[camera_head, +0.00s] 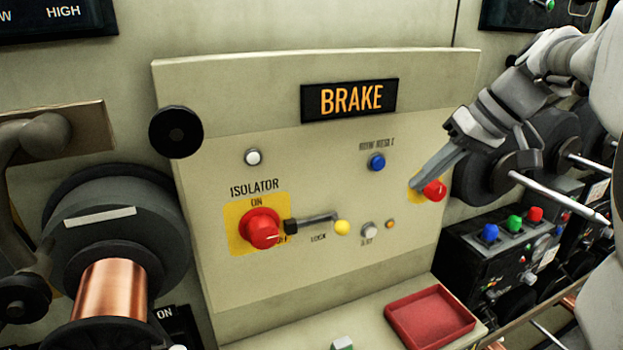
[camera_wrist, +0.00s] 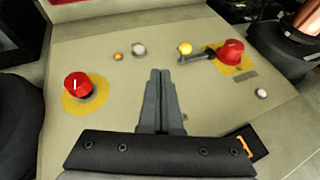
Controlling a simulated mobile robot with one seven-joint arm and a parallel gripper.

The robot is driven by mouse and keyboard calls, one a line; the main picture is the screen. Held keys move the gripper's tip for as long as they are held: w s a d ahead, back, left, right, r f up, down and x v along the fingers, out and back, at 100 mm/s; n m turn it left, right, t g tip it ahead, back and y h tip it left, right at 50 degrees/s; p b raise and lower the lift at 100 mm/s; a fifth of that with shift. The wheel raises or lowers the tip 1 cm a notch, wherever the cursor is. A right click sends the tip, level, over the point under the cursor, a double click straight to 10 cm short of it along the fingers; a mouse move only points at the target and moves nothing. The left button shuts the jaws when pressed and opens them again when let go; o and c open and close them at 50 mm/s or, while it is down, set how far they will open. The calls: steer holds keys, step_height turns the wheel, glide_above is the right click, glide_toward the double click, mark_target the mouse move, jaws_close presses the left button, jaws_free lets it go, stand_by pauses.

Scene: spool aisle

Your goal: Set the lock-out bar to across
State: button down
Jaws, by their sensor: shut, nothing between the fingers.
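The lock-out bar (camera_head: 315,219) is a dark bar with a black block at its left end and a yellow ball (camera_head: 342,228) at its right end. It lies roughly level above the word LOCK, its block close against the red isolator knob (camera_head: 262,229). In the wrist view the bar (camera_wrist: 195,57) shows at upper right, beside the isolator knob (camera_wrist: 230,51). My gripper (camera_head: 417,187) is shut and empty, well right of the bar, near a red button on a yellow patch. Its closed fingers (camera_wrist: 159,74) also show in the wrist view, apart from the bar.
A blue button (camera_head: 377,162), a white button (camera_head: 369,231) and a small orange lamp (camera_head: 390,224) are on the panel. A red tray (camera_head: 430,318) sits on the ledge below. A copper spool (camera_head: 115,290) is at left.

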steer(key=shift+r, duration=0.1)
stand_by(0.3)
steer(key=w+a+f, duration=0.2)
steer(key=a+f, duration=0.6)
steer(key=f, duration=0.1)
steer(key=shift+w+a, duration=0.3)
steer(key=shift+s+a+b, duration=0.3)
steer(key=shift+a+b, duration=0.05)
steer(key=shift+a, duration=0.55)
steer(key=shift+s+a+b, duration=0.3)
steer(key=shift+a+b, duration=0.1)
steer(key=shift+a, duration=0.45)
steer(key=shift+s+a+b, duration=0.3)
steer(key=shift+a+b, duration=0.05)
steer(key=shift+a, duration=0.55)
steer(key=shift+f, duration=0.1)
